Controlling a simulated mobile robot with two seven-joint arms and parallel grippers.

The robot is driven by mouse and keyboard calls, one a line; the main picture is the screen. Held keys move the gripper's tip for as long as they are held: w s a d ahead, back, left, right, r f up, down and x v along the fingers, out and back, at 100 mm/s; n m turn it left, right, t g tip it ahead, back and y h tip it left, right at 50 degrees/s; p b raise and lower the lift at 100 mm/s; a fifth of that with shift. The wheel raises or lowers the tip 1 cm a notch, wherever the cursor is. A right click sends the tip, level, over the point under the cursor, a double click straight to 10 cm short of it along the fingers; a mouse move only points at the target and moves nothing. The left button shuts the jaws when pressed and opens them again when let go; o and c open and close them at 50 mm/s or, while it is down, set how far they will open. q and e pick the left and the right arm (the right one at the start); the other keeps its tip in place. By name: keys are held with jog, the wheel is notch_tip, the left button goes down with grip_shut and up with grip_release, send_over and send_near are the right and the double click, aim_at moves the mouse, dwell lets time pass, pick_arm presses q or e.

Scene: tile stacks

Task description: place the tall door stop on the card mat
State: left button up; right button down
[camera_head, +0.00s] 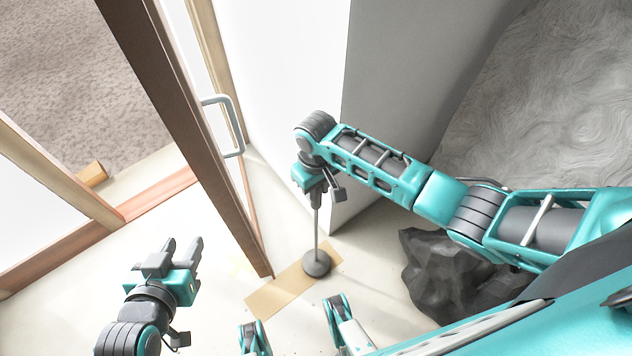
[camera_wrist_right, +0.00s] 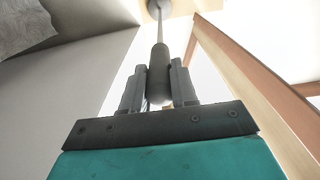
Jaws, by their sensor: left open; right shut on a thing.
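The tall door stop (camera_head: 316,264) has a round dark base, a thin grey rod and a thicker grip at the top. My right gripper (camera_head: 317,200) is shut on that grip and holds it upright. In the right wrist view the grip (camera_wrist_right: 159,70) sits between the two fingers (camera_wrist_right: 159,88). The card mat (camera_head: 270,296) is a tan strip on the pale floor. The door stop's base is over the mat's far right part; I cannot tell whether it touches. My left gripper (camera_head: 182,246) is open and empty, left of the mat.
A brown-framed door (camera_head: 190,110) with a metal handle (camera_head: 232,125) stands open just left of the mat. A white wall block (camera_head: 300,80) rises behind. A dark rock (camera_head: 430,280) lies right of the mat. A small wooden block (camera_head: 93,174) is at the far left.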

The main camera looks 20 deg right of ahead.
jog(key=shift+w+a+r, duration=0.1)
jog(key=shift+w, duration=0.1)
jog(key=c, duration=1.2)
grip_release()
jog(key=shift+s, duration=0.15)
jog(key=o, duration=0.3)
jog(key=shift+o, duration=0.2)
